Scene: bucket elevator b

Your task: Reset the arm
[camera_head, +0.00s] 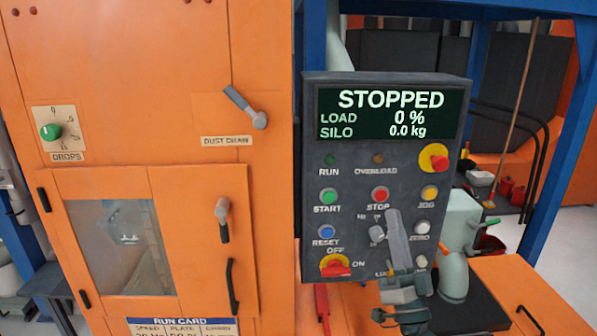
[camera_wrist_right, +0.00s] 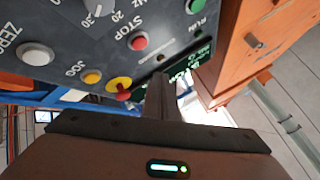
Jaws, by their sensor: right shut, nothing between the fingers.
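My right gripper (camera_head: 393,222) is in front of the lower part of the dark control panel (camera_head: 312,200), its fingers together and empty. It covers part of the area between the grey Hz knob (camera_head: 377,233) and the white ZERO button (camera_head: 422,228); I cannot tell whether it touches the panel. In the right wrist view the closed fingers (camera_wrist_right: 161,85) point toward the panel near the red STOP button (camera_wrist_right: 138,41) and the yellow-and-red emergency stop (camera_wrist_right: 118,88). The panel screen (camera_head: 391,113) reads STOPPED, load 0 %, silo 0.0 kg. My left gripper is out of view.
A blue frame post (camera_head: 565,130) rises at the right. Floor shows at the far right.

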